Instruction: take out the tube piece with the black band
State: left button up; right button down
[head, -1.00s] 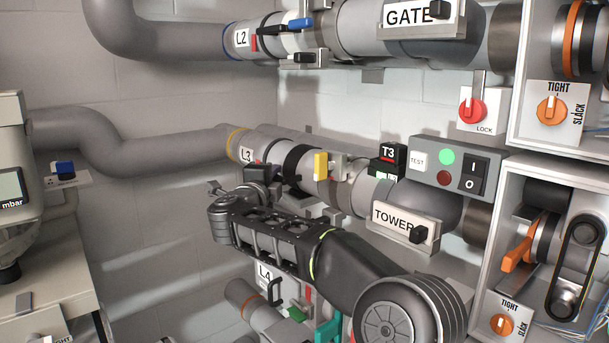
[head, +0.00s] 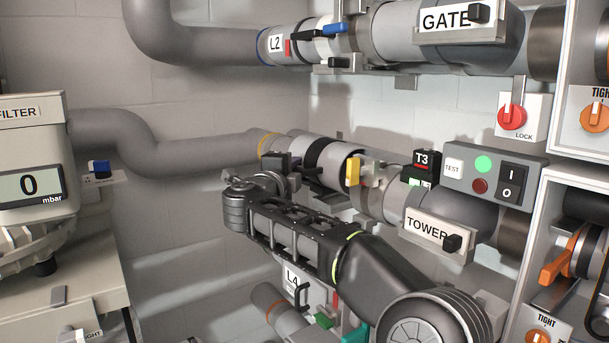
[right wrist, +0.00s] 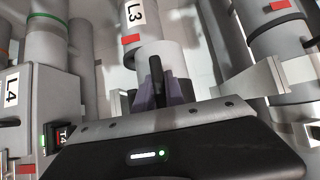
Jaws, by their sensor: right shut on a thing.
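The tube piece with the black band (head: 330,157) sits in the L3 pipe line, left of the yellow handle (head: 353,172). Its right end shows an open-looking rim. My right gripper (head: 279,165) is at the L3 pipe, left of the band. In the right wrist view its fingers (right wrist: 158,92) are shut on an upright black handle (right wrist: 155,70) in front of a pale sleeve (right wrist: 172,60) below the L3 label (right wrist: 134,12). The gripper covers the L3 label in the head view. My left gripper is not in view.
The L2 line (head: 277,44) runs above, and the L4 line (head: 292,279) below my right forearm. The TOWER plate (head: 428,230) and switch box (head: 490,175) are to the right. A filter unit (head: 30,150) reading 0 mbar stands at the left.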

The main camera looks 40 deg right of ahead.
jog(key=a+b, duration=0.1)
jog(key=a, duration=1.4)
jog(key=shift+b, duration=0.35)
jog(key=shift+w+r, duration=0.1)
jog(key=shift+w, duration=0.05)
